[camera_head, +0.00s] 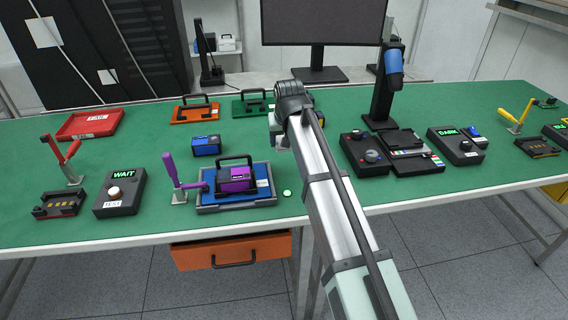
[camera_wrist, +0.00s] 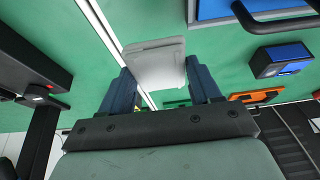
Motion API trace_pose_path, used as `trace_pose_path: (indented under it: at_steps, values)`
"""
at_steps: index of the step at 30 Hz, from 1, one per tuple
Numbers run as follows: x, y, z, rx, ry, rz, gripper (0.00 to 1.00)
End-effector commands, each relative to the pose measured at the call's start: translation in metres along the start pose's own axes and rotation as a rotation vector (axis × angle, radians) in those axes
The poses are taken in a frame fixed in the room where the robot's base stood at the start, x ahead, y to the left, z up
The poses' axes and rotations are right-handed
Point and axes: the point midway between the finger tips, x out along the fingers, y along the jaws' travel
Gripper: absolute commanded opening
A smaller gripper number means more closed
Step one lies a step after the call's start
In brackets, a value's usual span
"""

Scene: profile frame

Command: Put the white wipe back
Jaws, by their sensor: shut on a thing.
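The white wipe (camera_wrist: 155,65) shows in the wrist view as a pale, folded-looking pad. My gripper (camera_wrist: 158,80) is shut on it, with a dark blue finger at each side. The wipe sticks out past the fingertips over the green table. In the head view my arm reaches in from the lower right, and its end is over the middle of the table. My fingers are mostly hidden there behind the arm. A pale patch shows below the wrist, but I cannot tell whether it is the wipe or part of my gripper.
A blue tray (camera_head: 208,208) holding a purple box (camera_head: 236,180) stands left of my arm. A small blue box (camera_head: 205,146), an orange frame (camera_head: 183,114) and a green frame (camera_head: 241,108) lie behind. Black control boxes (camera_head: 362,157) stand right. Bare green table shows between them.

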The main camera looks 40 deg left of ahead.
Motion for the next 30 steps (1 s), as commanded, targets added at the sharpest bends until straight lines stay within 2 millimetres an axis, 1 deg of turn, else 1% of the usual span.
trace_pose_path:
  at_steps: [1, 6, 14, 20, 22, 30]
  values:
    - [0.008, 0.000, 0.005, 0.000, -0.003, 0.000, 0.34]
    - [0.034, 0.001, 0.016, 0.001, -0.003, 0.001, 0.34]
    - [0.053, 0.001, 0.023, 0.002, -0.002, 0.001, 0.34]
    - [0.075, 0.001, 0.033, 0.002, -0.002, 0.001, 0.34]
    - [0.079, 0.001, 0.034, 0.002, -0.001, 0.001, 0.34]
    - [0.079, 0.001, 0.034, 0.002, 0.000, 0.001, 0.34]
